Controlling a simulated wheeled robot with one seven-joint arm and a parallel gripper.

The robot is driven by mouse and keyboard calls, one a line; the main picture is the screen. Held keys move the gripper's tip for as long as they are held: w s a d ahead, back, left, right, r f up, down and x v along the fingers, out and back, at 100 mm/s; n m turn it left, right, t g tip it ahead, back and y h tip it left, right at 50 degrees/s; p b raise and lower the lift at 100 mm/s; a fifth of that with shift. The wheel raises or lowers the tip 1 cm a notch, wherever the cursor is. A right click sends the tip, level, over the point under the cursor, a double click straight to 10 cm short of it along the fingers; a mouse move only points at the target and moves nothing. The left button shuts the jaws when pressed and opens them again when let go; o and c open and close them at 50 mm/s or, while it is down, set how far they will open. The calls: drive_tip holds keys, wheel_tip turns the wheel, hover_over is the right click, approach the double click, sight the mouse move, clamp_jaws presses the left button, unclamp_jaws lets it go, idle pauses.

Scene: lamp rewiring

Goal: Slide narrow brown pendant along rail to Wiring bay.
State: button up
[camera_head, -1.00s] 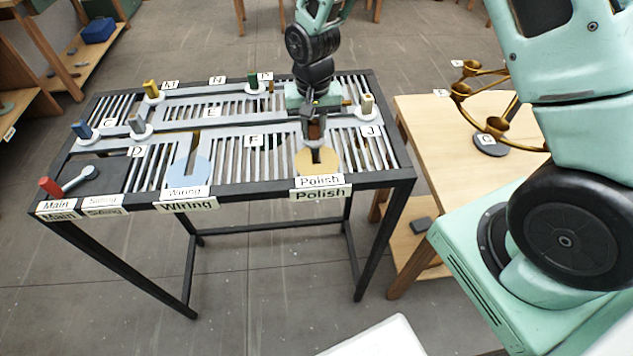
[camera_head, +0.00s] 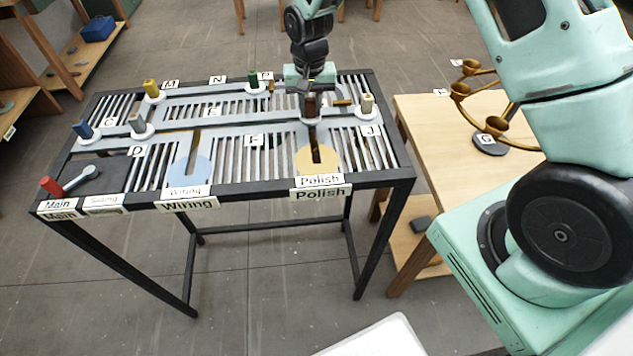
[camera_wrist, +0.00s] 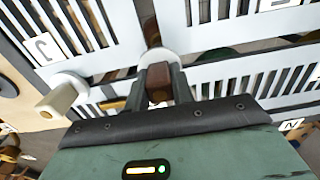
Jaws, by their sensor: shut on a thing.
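My gripper (camera_head: 311,112) is shut on the narrow brown pendant (camera_wrist: 158,80), which stands between its fingers in the wrist view. In the head view the pendant (camera_head: 310,101) is partly hidden by the gripper. It is at the back end of the short slot that leads from the yellow Polish bay (camera_head: 306,163), near the long cross rail (camera_head: 225,128). The Wiring bay (camera_head: 181,174) is a pale blue disc at the table's front, left of Polish, with its own slot. No pendant stands in it.
A cream pendant (camera_head: 366,104) on a white base stands close to the right of my gripper, and it shows in the wrist view (camera_wrist: 60,97). Green (camera_head: 253,80), yellow (camera_head: 151,88) and blue (camera_head: 82,128) pendants stand farther off.

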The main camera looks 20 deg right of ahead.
drive_tip(key=shift+w+a+b, duration=0.2)
drive_tip(key=shift+w+a, duration=0.95)
drive_tip(key=shift+a, duration=2.35)
drive_tip(key=shift+w+a+b, duration=0.2)
drive_tip(key=shift+w+a, duration=0.9)
drive_tip(key=shift+a, duration=2.35)
drive_tip(key=shift+w+a+b, duration=0.2)
drive_tip(key=shift+w+a, duration=0.95)
drive_tip(key=shift+a, duration=2.35)
drive_tip(key=a, duration=0.2)
drive_tip(key=w+a, duration=0.1)
drive_tip(key=a, duration=0.2)
drive_tip(key=shift+w+a+b, duration=0.35)
drive_tip(key=shift+w, duration=0.05)
drive_tip(key=shift+s+a, duration=0.75)
drive_tip(key=shift+s, duration=1.5)
drive_tip(key=shift+s+a, duration=0.7)
drive_tip(key=shift+s, duration=1.5)
drive_tip(key=shift+s+a, duration=0.75)
drive_tip(key=shift+s, duration=1.5)
